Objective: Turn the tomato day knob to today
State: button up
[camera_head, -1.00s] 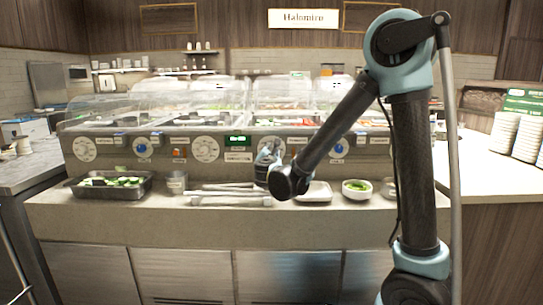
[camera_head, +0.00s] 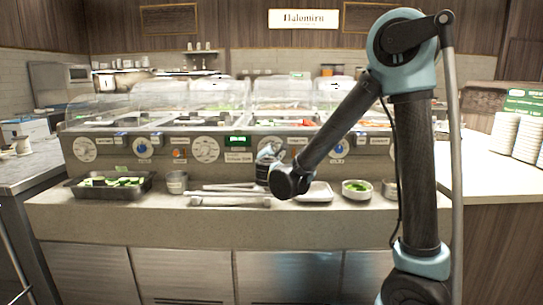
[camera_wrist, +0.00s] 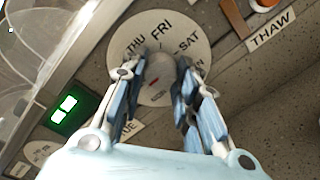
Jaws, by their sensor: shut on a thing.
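In the wrist view, a round white day dial (camera_wrist: 118,52) shows THU, FRI and SAT along its upper rim, with more lettering partly hidden by the fingers. A grey knob (camera_wrist: 158,72) with a short red mark sits at its middle. My gripper (camera_wrist: 160,66) has one finger on each side of the knob and is shut on it. In the head view my gripper (camera_head: 268,153) is against the counter's front panel and hides this dial. A green display (camera_head: 237,140) is just left of it; its text is too small to read. No tomato label is readable.
Other white dials (camera_head: 205,149) and blue knobs (camera_head: 142,148) line the panel. A THAW label (camera_wrist: 271,30) is beside the dial. Tongs (camera_head: 230,201), a cucumber tray (camera_head: 110,187), a metal cup (camera_head: 177,182) and a green-filled bowl (camera_head: 356,189) stand on the ledge below.

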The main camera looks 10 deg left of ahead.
jog(key=shift+d, duration=0.2)
jog(key=o, duration=1.1)
jog(key=shift+a, duration=0.1)
jog(key=shift+c, duration=0.2)
jog(key=shift+s, duration=0.1)
jog(key=s+d, duration=0.2)
jog(key=s, duration=0.9)
jog(key=shift+s+d+r, duration=0.15)
jog(key=shift+s+d, duration=0.05)
